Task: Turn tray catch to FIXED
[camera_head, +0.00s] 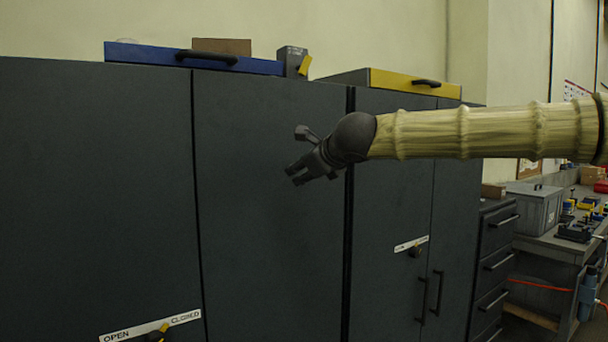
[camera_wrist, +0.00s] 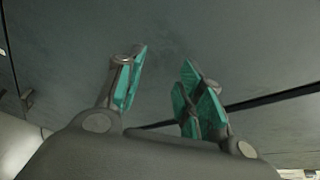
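My gripper (camera_head: 298,153) is in front of the dark cabinet doors in the head view, apart from any knob. I read no FIXED label in either view. A dark knob with a yellow pointer (camera_head: 156,335) sits on an OPEN/CLOSED label strip at the bottom left, partly cut off. A second dark knob (camera_head: 415,251) sits below a label too small to read. A grey block with a yellow lever (camera_head: 300,66) stands on the cabinet top; I cannot tell whether it is the tray catch.
A blue-fronted tray (camera_head: 262,66) and a yellow-fronted one (camera_head: 392,79) lie on the cabinet (camera_head: 270,260). A drawer unit (camera_head: 497,265) and a workbench (camera_head: 560,243) with a grey box (camera_head: 536,208) are at right. My arm crosses the upper right.

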